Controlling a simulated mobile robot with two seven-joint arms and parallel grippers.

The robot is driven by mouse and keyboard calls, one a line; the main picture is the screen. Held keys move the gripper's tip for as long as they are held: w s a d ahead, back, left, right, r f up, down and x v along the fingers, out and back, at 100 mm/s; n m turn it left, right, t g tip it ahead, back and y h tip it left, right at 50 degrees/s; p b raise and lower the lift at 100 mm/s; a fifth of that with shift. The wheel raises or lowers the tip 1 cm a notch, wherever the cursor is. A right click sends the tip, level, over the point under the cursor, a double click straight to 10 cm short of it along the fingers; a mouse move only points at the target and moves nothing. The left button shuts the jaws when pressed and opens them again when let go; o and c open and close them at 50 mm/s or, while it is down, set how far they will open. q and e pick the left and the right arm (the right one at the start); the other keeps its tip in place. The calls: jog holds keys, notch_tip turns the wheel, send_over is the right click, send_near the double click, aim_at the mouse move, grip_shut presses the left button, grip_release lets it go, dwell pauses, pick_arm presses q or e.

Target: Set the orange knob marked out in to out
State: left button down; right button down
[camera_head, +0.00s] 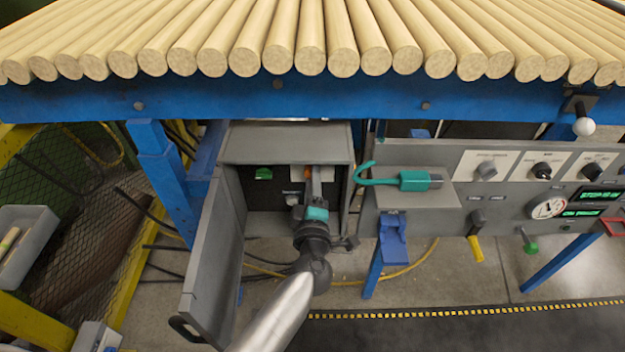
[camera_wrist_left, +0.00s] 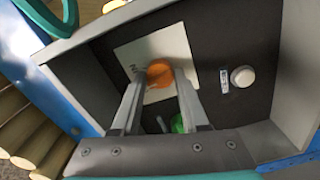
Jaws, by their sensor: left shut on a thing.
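The orange knob (camera_wrist_left: 160,73) sits on a pale plate (camera_wrist_left: 168,48) on the dark back wall inside an open grey cabinet (camera_head: 285,143). In the head view my left gripper (camera_head: 310,176) hides most of the knob, and only a bit of orange shows. The knob's pointing direction cannot be made out. My right gripper is not in view.
The cabinet door (camera_head: 213,262) stands open at left, and the side walls are close around my arm. A white round button (camera_wrist_left: 243,77) and a green part (camera_wrist_left: 177,123) are near the knob. A teal hooked tool (camera_head: 412,180) lies to the right, beside a control panel (camera_head: 487,197).

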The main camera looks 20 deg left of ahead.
pick_arm(q)
jog(key=n, duration=0.4)
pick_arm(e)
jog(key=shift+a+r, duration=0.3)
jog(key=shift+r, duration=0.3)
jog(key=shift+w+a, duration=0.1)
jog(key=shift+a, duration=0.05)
pick_arm(q)
jog(key=shift+c, duration=2.1)
grip_release()
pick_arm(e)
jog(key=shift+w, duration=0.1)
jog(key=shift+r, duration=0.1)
pick_arm(q)
jog(key=p+v, duration=0.2)
jog(key=v, duration=1)
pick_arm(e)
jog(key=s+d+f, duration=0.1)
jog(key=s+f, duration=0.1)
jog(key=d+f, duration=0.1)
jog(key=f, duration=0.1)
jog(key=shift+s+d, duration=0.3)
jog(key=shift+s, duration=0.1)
